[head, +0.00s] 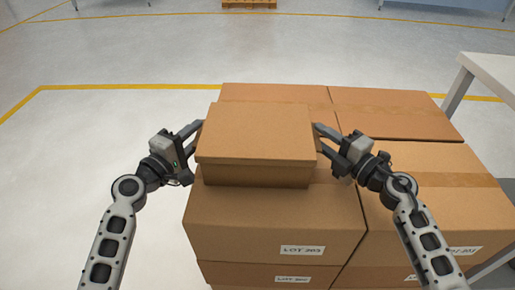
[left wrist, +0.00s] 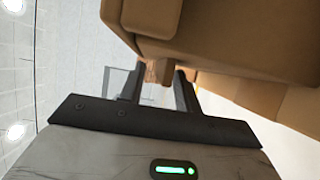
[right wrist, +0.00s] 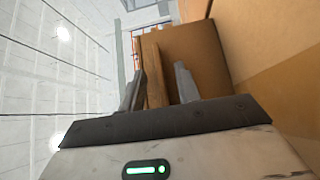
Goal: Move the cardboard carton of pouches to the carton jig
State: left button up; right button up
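The brown cardboard carton (head: 255,135) has a lid-like upper part overhanging its lower walls. It appears to rest on the front left of a stack of larger boxes. No pouches show, and I see no carton jig. My left gripper (head: 197,133) is at its left side and my right gripper (head: 319,135) at its right side, both with fingers spread toward it. In the left wrist view brown cardboard shows between and above the open fingers (left wrist: 158,80). In the right wrist view the carton's edge (right wrist: 153,75) shows between the open fingers (right wrist: 159,80). Contact is unclear.
The larger boxes (head: 270,222) carry LOT 203 labels and sit close together under and right of the carton. A pale table (head: 495,75) stands at the right edge. Yellow lines (head: 130,87) mark the open grey floor at the left. A pallet (head: 249,4) lies far back.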

pick_arm(q)
jog(key=shift+w+d, duration=0.15)
jog(key=shift+w, duration=0.05)
pick_arm(e)
jog(key=shift+w+a, duration=0.15)
jog(key=shift+a, duration=0.05)
pick_arm(q)
grip_shut()
pick_arm(e)
grip_shut()
